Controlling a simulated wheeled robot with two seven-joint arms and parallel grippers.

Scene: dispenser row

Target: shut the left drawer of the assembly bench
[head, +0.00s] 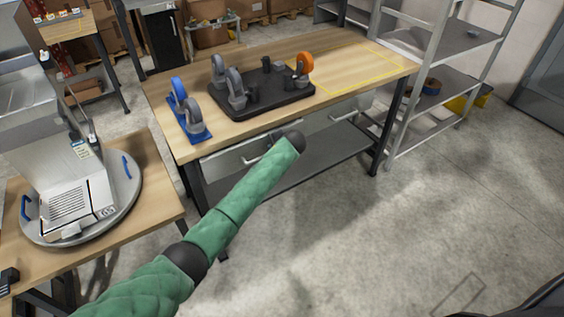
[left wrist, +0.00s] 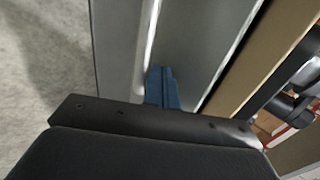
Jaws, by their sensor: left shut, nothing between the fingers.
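The assembly bench (head: 270,50) has a wooden top with grey drawers under its front edge. The left drawer (head: 222,163) is a grey front under the left half of the top, partly hidden by my left arm. I cannot tell how far it stands out. My left arm reaches across to it, and its dark wrist end is in front of the drawer's right part. In the left wrist view, the blue fingers of my left gripper (left wrist: 162,88) are shut and empty, close against a grey panel (left wrist: 205,45) below the wooden edge. Contact is unclear. My right gripper is not in view.
A black tray (head: 262,103) with casters and a blue caster plate (head: 188,120) stand on the bench. A side table (head: 150,190) with a turntable is at the left. A grey shelf rack (head: 440,95) is at the right. The front floor is clear.

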